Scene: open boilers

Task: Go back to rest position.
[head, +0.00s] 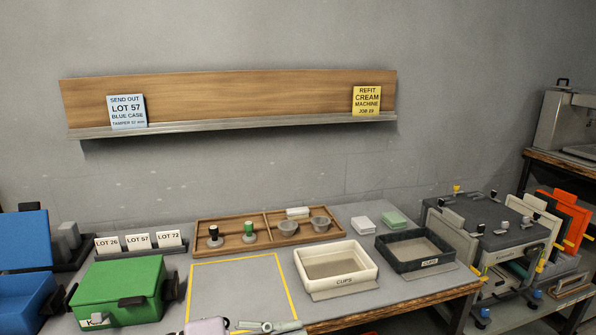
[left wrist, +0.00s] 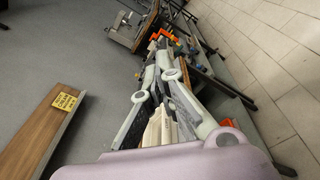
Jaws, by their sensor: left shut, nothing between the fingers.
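My left gripper (head: 282,326) shows at the bottom edge of the head view, over the front of the table. Its lilac housing and grey finger links are partly cut off by the frame. In the left wrist view its fingers (left wrist: 163,52) come together, shut and empty. It is apart from the trays and cases. My right gripper is not in view.
The table holds a green case (head: 120,289), a blue case (head: 25,262), a wooden tray (head: 198,242) with tampers and baskets, and white (head: 338,284) and black (head: 432,265) CUPS trays. A yellow-outlined area (head: 238,285) is bare. A machine (head: 490,225) stands right.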

